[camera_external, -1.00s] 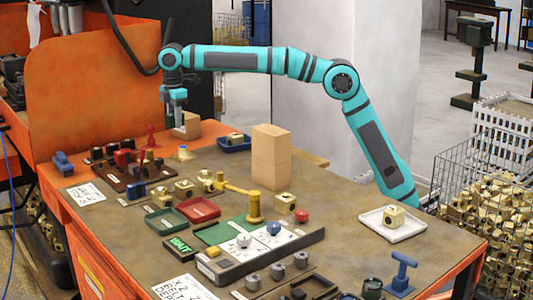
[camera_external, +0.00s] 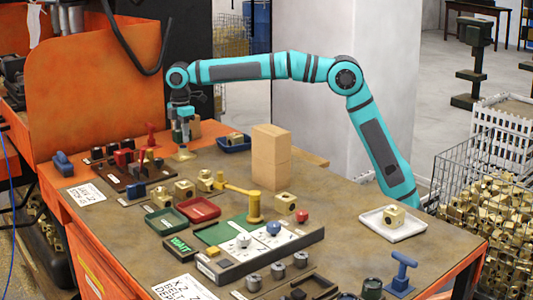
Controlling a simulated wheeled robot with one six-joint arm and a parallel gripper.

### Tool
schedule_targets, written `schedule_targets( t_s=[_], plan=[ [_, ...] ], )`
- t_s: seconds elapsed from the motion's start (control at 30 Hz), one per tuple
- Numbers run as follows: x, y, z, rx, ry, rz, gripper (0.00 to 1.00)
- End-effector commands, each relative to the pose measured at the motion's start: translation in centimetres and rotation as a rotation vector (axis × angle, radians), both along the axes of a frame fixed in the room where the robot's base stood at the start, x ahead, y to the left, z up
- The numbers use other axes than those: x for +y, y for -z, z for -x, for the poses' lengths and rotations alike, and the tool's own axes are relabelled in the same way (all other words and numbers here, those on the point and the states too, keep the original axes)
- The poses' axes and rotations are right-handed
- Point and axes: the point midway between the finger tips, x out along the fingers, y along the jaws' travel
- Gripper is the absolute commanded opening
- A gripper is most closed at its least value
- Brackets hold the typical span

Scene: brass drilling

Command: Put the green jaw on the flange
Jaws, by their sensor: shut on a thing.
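My gripper (camera_external: 183,138) points down at the back left of the bench, directly above a small pale yellowish flange (camera_external: 183,155). It is shut on a small piece, taken as the green jaw, at its tips. The piece is hard to tell apart from the teal gripper at this size. The lower end of the gripper and piece is at or just above the flange; I cannot tell whether they touch. The top of the flange is mostly hidden.
A dark rack (camera_external: 127,172) with red and dark pieces stands left of the flange. A tall tan block (camera_external: 271,155) stands further right. Green and red trays (camera_external: 198,208) lie in front.

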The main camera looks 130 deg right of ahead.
Motion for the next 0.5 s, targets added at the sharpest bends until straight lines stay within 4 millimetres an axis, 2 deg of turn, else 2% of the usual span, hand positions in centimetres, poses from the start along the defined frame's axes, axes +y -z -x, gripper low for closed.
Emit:
schedule_targets(
  t_s=[0.13, 0.5],
  plan=[
    [0.0, 1.7, 0.0, 0.001, 0.0, -0.001, 0.04],
    [0.0, 2.1, 0.0, 0.0, 0.0, 0.0, 0.04]
  ],
)
